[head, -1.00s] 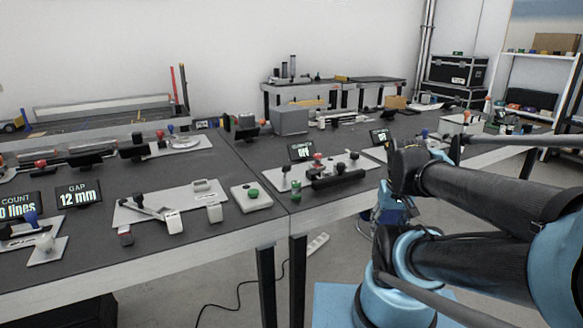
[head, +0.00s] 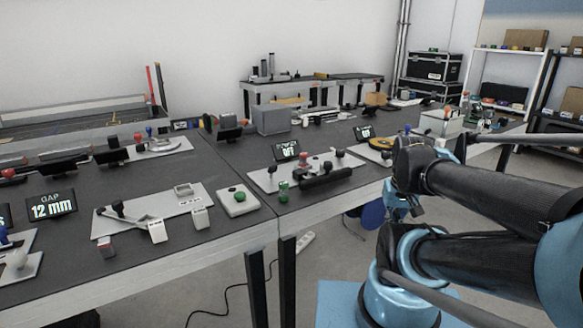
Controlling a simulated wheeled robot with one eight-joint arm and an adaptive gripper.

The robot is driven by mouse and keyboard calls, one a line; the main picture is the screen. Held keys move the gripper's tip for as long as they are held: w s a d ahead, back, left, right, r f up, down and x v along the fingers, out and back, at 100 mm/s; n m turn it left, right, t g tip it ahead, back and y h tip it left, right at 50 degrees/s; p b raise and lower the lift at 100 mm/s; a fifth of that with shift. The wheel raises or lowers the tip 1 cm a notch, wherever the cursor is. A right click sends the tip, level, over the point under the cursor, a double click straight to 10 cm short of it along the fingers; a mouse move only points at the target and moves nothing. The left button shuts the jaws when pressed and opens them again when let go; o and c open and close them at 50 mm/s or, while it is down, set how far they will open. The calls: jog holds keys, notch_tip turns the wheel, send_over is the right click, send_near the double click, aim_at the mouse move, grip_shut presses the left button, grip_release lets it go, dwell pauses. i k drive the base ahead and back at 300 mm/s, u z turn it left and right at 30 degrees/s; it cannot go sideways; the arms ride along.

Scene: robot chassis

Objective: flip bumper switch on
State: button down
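I cannot tell for sure which part is the bumper switch. A light plate (head: 262,183) on the long dark bench carries a red-topped knob (head: 304,160), a green knob (head: 283,188) and a thick black bar (head: 326,178). A small display (head: 287,150) behind it seems to read OFF. Left of it, a pale box has a green button (head: 240,197). My arm reaches in from the right, its bent joint in front of the bench's right part. My gripper is not clearly seen.
A grey box (head: 271,119) is at the back. Black cases (head: 432,67) and shelves stand at far right. Floor shows in front of the bench.

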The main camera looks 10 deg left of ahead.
aim_at(272, 169)
jog(key=z, duration=0.95)
jog(key=k, duration=1.95)
jog(key=u, duration=1.1)
jog(key=i, duration=1.05)
jog(key=z, duration=0.05)
